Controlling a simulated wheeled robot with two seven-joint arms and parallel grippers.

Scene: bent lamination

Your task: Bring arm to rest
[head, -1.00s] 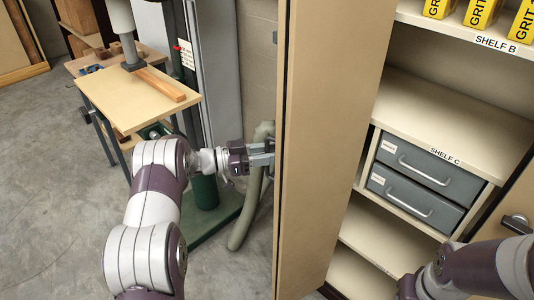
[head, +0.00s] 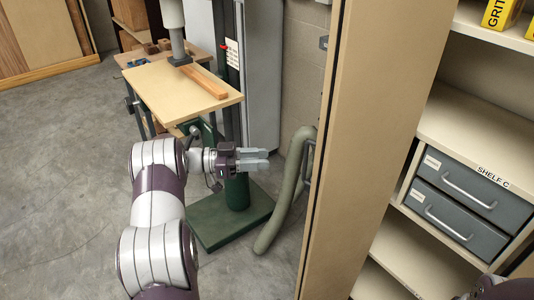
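My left gripper (head: 266,159) shows in the middle of the head view, pointing right. Its two grey fingers lie one above the other, with little or no gap visible, and nothing shows between them. It is apart from the tan cabinet door (head: 365,150), to the left of the door's edge, with floor and a grey-green hose in the picture between them. My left arm reaches up from the bottom of the view. Only a small part of my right arm shows at the bottom right corner; its gripper is out of view.
The open cabinet has a shelf (head: 470,125) marked SHELF C above two grey drawers (head: 465,190). The grey-green hose (head: 290,195) stands near the wall. A drill press with a wooden table (head: 175,90) is behind my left arm. Floor (head: 60,200) at left is clear.

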